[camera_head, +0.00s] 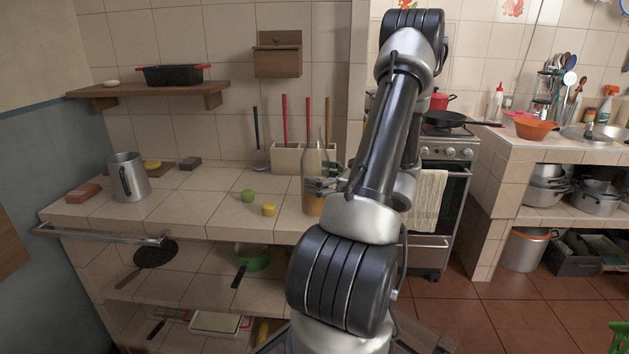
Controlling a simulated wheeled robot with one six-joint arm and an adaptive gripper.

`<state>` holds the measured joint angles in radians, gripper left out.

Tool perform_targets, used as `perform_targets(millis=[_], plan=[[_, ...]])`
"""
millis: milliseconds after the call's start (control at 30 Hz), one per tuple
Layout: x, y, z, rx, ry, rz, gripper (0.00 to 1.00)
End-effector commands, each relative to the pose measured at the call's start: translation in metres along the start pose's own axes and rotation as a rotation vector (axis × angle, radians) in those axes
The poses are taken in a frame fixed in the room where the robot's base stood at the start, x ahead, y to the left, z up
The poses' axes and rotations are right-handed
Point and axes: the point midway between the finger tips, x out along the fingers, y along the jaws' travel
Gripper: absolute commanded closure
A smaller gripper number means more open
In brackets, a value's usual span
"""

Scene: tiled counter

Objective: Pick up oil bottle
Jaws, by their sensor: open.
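The oil bottle (313,165) stands upright on the tiled counter, just left of my arm. It is clear glass with yellow oil in its lower part. My gripper (326,181) is at the bottle's right side, at about its mid-height, with its fingers pointing left. The fingers are open and overlap the bottle in this view. I cannot tell whether they touch it. My forearm and wrist hide part of the gripper.
A green lime (248,196) and a yellow lemon (269,209) lie left of the bottle. A tiled utensil holder (288,158) stands behind it. A metal pitcher (129,177) is at the far left. The counter between pitcher and lime is mostly clear.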

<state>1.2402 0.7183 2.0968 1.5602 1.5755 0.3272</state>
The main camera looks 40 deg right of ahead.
Motion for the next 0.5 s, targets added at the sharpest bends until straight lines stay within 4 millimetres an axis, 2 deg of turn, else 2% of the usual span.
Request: perform_targets(millis=[267,367,500], plan=[[0.0063,0.0001,-0.0002,0.0,0.001,0.0,0.03],[0.0062,0.0001,-0.0001,-0.001,0.001,0.0,0.17],[0.0061,0.0001,-0.0001,-0.001,0.001,0.0,0.43]])
